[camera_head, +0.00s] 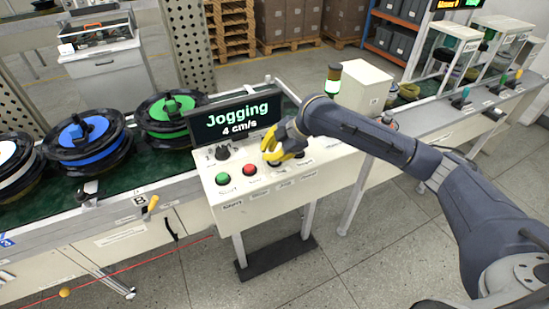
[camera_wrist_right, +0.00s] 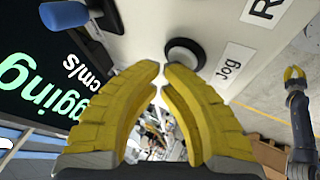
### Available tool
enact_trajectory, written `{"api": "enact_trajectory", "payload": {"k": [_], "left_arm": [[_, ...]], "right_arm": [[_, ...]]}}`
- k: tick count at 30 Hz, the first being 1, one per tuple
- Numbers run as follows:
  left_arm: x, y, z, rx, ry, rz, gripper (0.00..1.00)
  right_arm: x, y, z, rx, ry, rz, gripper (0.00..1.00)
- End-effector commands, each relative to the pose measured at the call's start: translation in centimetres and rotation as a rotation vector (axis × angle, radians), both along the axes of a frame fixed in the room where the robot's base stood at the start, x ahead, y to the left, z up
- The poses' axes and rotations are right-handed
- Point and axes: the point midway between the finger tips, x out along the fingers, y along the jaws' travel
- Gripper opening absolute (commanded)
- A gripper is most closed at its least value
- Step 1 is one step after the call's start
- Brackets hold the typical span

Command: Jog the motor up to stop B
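The display (camera_head: 238,122) reads "Jogging 4 cm/s". My right gripper (camera_head: 277,150) is over the control panel (camera_head: 225,205). In the wrist view its yellow fingertips (camera_wrist_right: 165,66) are together and empty, close to the black button (camera_wrist_right: 185,56) labelled "Jog"; contact cannot be told. Hub motors with green (camera_head: 172,108), blue (camera_head: 85,138) and white (camera_head: 10,158) faces stand on the green belt (camera_head: 155,172). A "B" label (camera_head: 139,199) sits on the conveyor's front edge, below the gap between the blue and green motors. My left gripper (camera_wrist_right: 293,73) is small in the wrist view; its opening is unclear.
The panel has a green button (camera_head: 222,179), a red button (camera_head: 249,169) and a black knob (camera_head: 222,152). A yellow-handled lever (camera_head: 152,204) is beside the B label. A signal light (camera_head: 333,80) shows green. A red cord with an orange ball (camera_head: 65,292) runs at lower left.

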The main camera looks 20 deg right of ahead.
Motion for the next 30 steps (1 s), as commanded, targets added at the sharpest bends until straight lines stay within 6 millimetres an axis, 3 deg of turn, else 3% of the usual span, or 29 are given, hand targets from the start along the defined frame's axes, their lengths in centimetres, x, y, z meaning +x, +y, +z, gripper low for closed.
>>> {"api": "enact_trajectory", "payload": {"k": [13,30], "left_arm": [[0.0,0.0,0.0,0.000,0.000,0.000,0.00],[0.0,0.0,0.0,0.000,0.000,0.000,0.00]], "right_arm": [[0.0,0.0,0.1,-0.001,0.001,0.000,0.00],[0.0,0.0,2.0,0.000,0.001,0.000,0.00]]}}
